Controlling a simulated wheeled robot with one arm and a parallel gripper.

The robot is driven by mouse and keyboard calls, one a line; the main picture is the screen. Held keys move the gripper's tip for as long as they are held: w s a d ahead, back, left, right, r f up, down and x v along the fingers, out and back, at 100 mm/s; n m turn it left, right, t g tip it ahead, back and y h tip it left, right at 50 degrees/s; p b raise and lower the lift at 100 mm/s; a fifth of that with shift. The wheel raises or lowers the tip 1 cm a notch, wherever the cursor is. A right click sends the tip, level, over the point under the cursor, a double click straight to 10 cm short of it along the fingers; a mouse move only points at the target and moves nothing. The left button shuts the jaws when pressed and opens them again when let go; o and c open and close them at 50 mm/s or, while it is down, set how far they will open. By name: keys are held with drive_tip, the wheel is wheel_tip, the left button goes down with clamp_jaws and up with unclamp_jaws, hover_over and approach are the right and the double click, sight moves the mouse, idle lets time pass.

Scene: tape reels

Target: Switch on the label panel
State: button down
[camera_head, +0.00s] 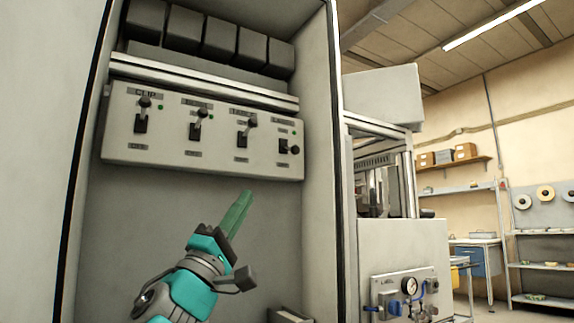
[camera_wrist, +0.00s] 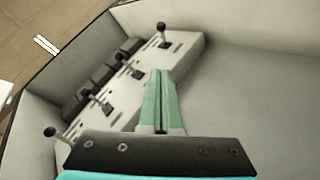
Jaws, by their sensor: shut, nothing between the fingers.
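A pale switch panel (camera_head: 120,150) is mounted inside an open cabinet, with several black-knobbed levers in a row. The leftmost lever (camera_head: 142,114), under a label that seems to read CLIP, points up. The two middle levers (camera_head: 197,124) (camera_head: 242,130) also point up. My gripper (camera_head: 244,195) is below the panel's right half, green fingers shut and empty, apart from the levers. In the wrist view, my gripper (camera_wrist: 160,74) shows before the panel (camera_wrist: 187,45).
Dark blocks (camera_head: 182,28) line the cabinet above the panel. The cabinet's right wall (camera_head: 318,150) stands close to my gripper. Beyond it is a machine with a gauge (camera_head: 409,286) and blue valve handles. The cabinet's back wall below the panel is bare.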

drive_tip(key=shift+a, duration=0.1)
idle(0.3)
drive_tip(key=p, duration=0.3)
approach(291, 149)
drive_tip(key=w+a+r, duration=0.1)
drive_tip(key=w, duration=0.1)
drive_tip(key=w+a+r, duration=0.1)
drive_tip(key=shift+w+a+r, duration=0.25)
drive_tip(key=shift+w, duration=0.15)
drive_tip(key=shift+w+d+r, duration=0.2)
drive_tip(key=shift+r, duration=0.05)
drive_tip(key=shift+w+d+r, duration=0.1)
drive_tip(key=shift+d+r, duration=0.3)
drive_tip(key=shift+d, duration=0.45)
drive_tip(key=shift+w+d+r, duration=0.1)
drive_tip(key=shift+d+r, duration=0.3)
drive_tip(key=shift+d, duration=0.4)
